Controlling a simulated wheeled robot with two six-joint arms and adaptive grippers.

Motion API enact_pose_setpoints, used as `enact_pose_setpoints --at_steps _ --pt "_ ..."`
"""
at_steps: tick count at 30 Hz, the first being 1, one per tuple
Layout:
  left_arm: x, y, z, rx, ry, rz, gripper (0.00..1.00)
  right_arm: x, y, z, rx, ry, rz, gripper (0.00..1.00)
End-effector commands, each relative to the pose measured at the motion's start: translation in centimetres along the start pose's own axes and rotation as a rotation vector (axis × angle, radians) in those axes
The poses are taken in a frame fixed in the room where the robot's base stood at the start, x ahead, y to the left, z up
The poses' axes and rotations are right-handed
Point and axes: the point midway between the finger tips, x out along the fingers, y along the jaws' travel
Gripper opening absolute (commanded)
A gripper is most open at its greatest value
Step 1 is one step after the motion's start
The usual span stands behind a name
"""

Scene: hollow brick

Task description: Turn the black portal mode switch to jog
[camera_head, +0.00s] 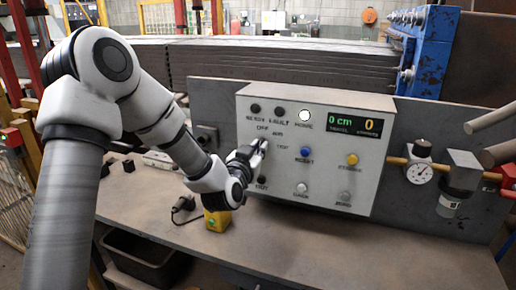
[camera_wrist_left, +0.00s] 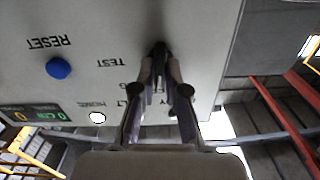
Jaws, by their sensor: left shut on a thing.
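The light grey control panel (camera_head: 330,185) stands upright at the back of the bench. My left gripper (camera_head: 258,147) reaches its left part, just below the small mode labels. In the left wrist view the fingers (camera_wrist_left: 161,75) are closed together on the black mode switch (camera_wrist_left: 160,48), which shows as a small dark shape at their tips. The switch's pointer direction is hidden by the fingers. The word TEST is readable beside it; the other mode labels are partly covered or too small to read surely. My right gripper is not in view.
A blue button (camera_head: 306,151), a yellow button (camera_head: 352,159) and a lit white lamp (camera_head: 305,116) sit on the panel near a green and yellow display (camera_head: 351,124). A yellow box (camera_head: 216,221) stands below my left wrist. A pressure gauge (camera_head: 419,173) is at right.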

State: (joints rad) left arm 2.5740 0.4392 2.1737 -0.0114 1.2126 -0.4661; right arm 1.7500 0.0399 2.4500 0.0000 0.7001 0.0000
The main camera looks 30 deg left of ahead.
Motion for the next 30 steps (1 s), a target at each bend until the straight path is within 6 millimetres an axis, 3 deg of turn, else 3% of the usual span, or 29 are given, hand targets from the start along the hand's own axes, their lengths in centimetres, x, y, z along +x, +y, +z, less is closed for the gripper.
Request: enact_pose_setpoints --at_steps 18,30 --pt "0.0 0.2 0.0 0.484 0.0 0.001 0.0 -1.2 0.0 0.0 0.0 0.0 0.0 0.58" --pt "0.0 0.3 0.1 0.664 0.0 0.001 0.0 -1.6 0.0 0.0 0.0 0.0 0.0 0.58"
